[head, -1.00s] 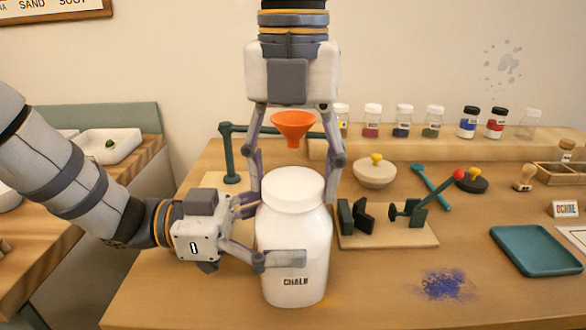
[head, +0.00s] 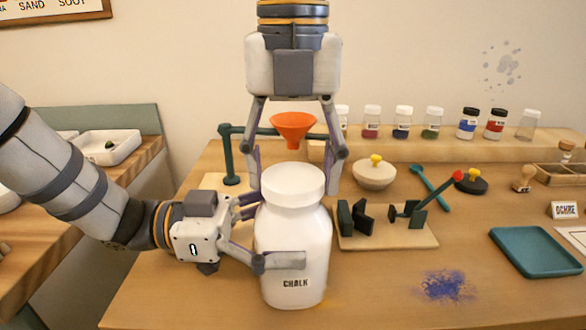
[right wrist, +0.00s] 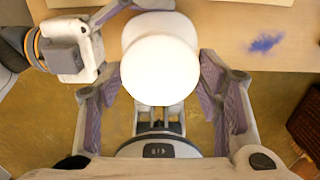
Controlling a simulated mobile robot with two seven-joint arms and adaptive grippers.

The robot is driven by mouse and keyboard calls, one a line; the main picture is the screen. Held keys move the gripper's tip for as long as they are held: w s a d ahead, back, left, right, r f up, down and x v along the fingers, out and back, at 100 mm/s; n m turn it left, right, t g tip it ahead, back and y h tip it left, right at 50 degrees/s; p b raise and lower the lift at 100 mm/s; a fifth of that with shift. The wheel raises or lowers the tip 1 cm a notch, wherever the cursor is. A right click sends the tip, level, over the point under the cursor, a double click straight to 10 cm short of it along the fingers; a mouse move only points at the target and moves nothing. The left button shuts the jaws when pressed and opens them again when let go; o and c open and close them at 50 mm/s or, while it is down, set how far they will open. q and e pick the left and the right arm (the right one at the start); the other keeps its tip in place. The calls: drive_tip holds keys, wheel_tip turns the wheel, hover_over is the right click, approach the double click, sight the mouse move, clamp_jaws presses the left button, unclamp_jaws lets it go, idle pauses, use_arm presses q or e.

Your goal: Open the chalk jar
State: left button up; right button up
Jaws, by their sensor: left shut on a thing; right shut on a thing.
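The chalk jar (head: 293,243) is a big white jar with a CHALK label. It stands upright on the table. Its round white lid (head: 293,184) sits at its top; I see no clear gap below it. My left gripper (head: 275,232) comes from the left and is shut on the jar's body, one finger across the front above the label. My right gripper (head: 293,188) points down from above, its fingers on either side of the lid, shut on it. The right wrist view shows the lid (right wrist: 160,70) between the fingers, hiding much of the jar.
An orange funnel (head: 293,128) on a green stand is behind the jar. A board with dark green blocks (head: 390,241) lies close on the right. Blue powder (head: 446,286) and a teal tray (head: 537,251) are farther right. Small jars line the back shelf.

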sight(293, 176)
drive_tip(key=shift+r, duration=0.65)
drive_tip(key=shift+r, duration=0.1)
wheel_tip(293, 176, up, 4)
drive_tip(key=shift+f, duration=0.1)
use_arm(q)
drive_tip(key=o, duration=2.3)
drive_tip(key=a, duration=1.2)
drive_tip(key=shift+f, duration=0.1)
